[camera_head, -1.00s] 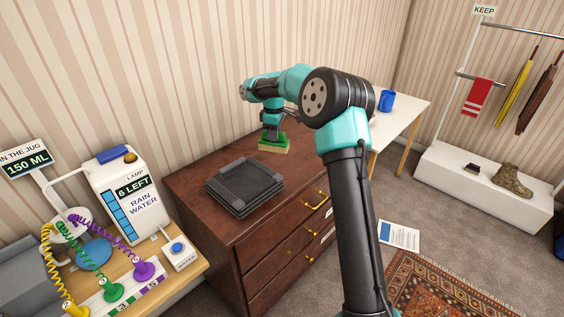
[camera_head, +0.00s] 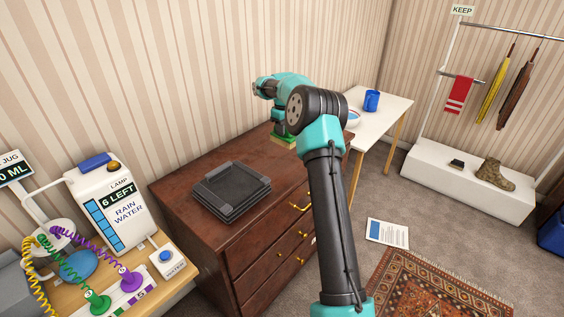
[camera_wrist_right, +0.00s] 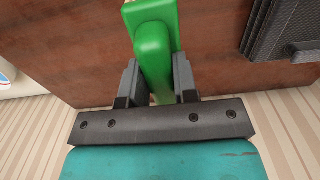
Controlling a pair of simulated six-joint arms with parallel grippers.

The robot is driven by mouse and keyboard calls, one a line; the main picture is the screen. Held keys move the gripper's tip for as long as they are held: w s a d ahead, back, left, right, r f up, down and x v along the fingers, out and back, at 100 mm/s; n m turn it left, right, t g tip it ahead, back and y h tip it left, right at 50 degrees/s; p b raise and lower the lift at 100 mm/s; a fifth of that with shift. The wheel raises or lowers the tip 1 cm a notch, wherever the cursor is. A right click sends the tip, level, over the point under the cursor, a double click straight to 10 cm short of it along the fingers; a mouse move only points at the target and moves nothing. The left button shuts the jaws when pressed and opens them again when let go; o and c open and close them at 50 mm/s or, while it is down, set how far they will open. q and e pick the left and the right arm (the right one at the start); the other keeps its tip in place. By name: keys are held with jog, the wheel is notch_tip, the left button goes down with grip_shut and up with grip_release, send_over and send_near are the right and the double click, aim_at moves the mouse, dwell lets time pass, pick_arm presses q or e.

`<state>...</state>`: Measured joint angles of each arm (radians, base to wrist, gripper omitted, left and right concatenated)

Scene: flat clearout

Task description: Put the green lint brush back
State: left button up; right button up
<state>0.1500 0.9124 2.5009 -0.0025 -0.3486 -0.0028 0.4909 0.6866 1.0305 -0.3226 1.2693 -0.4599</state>
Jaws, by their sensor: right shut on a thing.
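The green lint brush (camera_head: 283,141) is at the far right end of the brown dresser top (camera_head: 253,151), partly hidden by my right arm in the head view. My right gripper (camera_head: 279,130) is above it, pointing down. In the right wrist view, the fingers of my right gripper (camera_wrist_right: 157,85) are shut on the green handle of the brush (camera_wrist_right: 155,48). I cannot tell whether the brush touches the dresser top. My left gripper is not in view.
A stack of dark trays (camera_head: 232,190) lies on the dresser, left of the brush. A white table (camera_head: 385,117) with a blue mug (camera_head: 371,100) and a bowl (camera_head: 353,119) stands beyond. A white bench (camera_head: 435,178) holds a boot (camera_head: 494,174) and a dark brush (camera_head: 457,164).

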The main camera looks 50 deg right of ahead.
aim_at(284, 139)
jog(key=shift+f, duration=2.45)
jog(key=shift+f, duration=0.1)
jog(key=shift+f, duration=2.4)
jog(key=shift+f, duration=0.15)
jog(key=o, duration=0.9)
notch_tip(284, 139, up, 12)
jog(key=shift+r, duration=0.15)
